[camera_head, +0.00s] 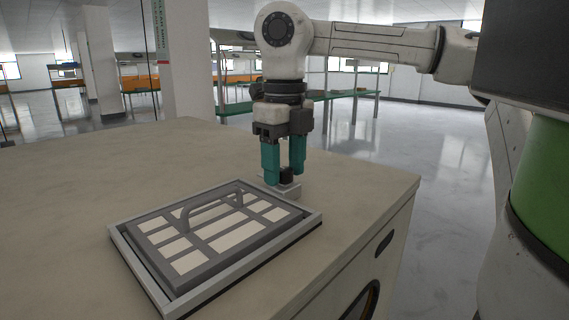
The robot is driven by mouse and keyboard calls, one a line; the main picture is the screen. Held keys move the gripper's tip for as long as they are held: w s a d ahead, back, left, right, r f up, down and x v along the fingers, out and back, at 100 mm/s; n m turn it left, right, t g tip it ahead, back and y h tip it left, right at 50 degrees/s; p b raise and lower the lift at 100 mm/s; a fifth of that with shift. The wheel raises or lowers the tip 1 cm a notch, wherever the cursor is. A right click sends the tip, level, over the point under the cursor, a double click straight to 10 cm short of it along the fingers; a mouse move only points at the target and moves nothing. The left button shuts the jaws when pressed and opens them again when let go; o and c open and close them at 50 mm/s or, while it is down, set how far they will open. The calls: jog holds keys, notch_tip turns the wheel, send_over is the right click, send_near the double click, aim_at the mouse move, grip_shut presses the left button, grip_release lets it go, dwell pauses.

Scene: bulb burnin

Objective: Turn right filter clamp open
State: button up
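The filter (222,226) is a grey frame with pale panels and an arched handle, lying in a lighter grey surround on the bench. At its far right side is the right filter clamp (289,191), a small grey block with a dark knob on top. My gripper (285,174) points straight down over this clamp, its two teal fingers on either side of the dark knob. The fingertips are low, close to the clamp block. A gap shows between the fingers, with the knob in it. I cannot tell whether they press on the knob. No left clamp is clearly visible.
The beige bench top (70,190) is clear left of and behind the filter. Shelving (340,95) and a white column (187,60) stand well behind, across open shiny floor.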

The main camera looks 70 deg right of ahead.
aim_at(285, 169)
notch_tip(285, 169, up, 11)
jog(key=shift+f, duration=0.1)
dwell(0.7)
dwell(0.5)
